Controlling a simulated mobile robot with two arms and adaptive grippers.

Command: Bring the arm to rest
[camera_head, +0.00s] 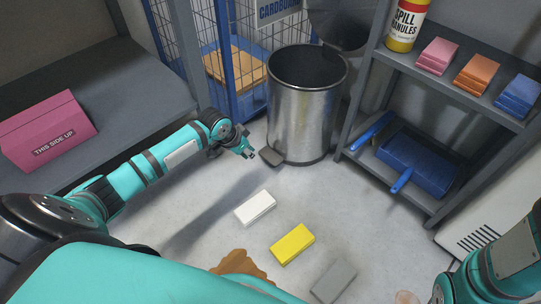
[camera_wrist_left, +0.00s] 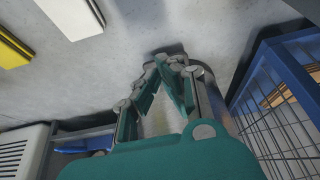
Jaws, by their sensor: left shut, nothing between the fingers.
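My left arm reaches in from the left in the head view. Its gripper (camera_head: 246,152) is shut and empty, above the floor just left of the steel pedal bin (camera_head: 306,110). In the left wrist view the gripper's fingers (camera_wrist_left: 170,64) come together with nothing between them. Part of my right arm shows at the lower right of the head view, but its gripper is out of view.
White (camera_head: 255,207), yellow (camera_head: 292,244) and grey (camera_head: 334,280) blocks lie on the floor beside a brown spill (camera_head: 243,264). A blue wire cage (camera_head: 200,40) stands behind the left gripper. A shelf rack (camera_head: 445,85) stands right; a pink box (camera_head: 48,130) sits left.

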